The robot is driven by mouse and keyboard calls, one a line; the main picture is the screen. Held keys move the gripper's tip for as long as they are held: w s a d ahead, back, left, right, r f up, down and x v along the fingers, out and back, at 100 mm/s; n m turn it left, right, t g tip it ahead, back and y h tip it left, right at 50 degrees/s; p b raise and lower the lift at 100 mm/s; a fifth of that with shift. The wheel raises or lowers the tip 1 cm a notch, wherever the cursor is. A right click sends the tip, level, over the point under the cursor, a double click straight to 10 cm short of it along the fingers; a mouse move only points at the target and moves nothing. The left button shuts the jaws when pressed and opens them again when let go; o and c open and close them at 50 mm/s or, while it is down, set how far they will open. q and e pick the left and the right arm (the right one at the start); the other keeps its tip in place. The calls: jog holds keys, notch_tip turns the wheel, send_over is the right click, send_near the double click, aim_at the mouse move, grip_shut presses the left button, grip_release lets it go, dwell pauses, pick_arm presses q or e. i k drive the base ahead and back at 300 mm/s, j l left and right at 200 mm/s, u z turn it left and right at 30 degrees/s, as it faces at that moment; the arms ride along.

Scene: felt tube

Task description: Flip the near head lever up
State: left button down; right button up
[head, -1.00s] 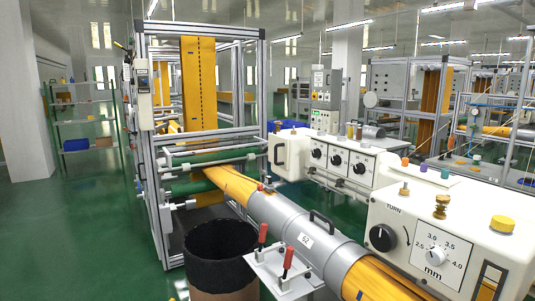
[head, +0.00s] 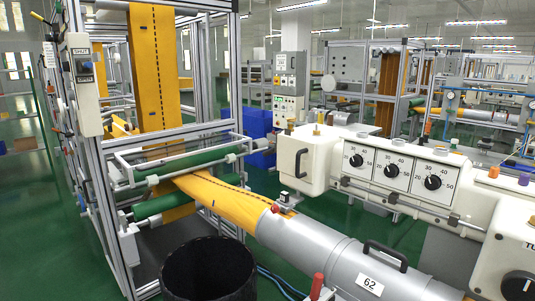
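A white machine head (head: 492,262) stands at the lower right, cut off by the picture edge, with a black knob (head: 520,288) on its front. Another white head (head: 318,157) with a black handle (head: 301,164) stands farther back, left of the dial panel. I cannot make out which part is the near head lever. A red-handled clamp (head: 317,287) stands upright at the bottom beside the grey tube (head: 318,247). A second small red handle (head: 275,208) shows farther along the tube. Neither of my grippers is in view.
Orange felt (head: 226,197) runs from rollers in a metal frame (head: 243,75) into the tube. A black bin (head: 210,268) stands at the bottom left of the tube. A white panel with three dials (head: 398,165) joins the heads. Green floor is open at far left.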

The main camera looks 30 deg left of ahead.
aim_at(265, 153)
jog(key=j+z, duration=0.2)
jog(key=j, duration=0.65)
jog(key=j+z, duration=0.2)
jog(key=j, duration=0.65)
jog(key=k+j+z, duration=0.15)
jog(key=j, duration=0.7)
jog(key=i, duration=0.05)
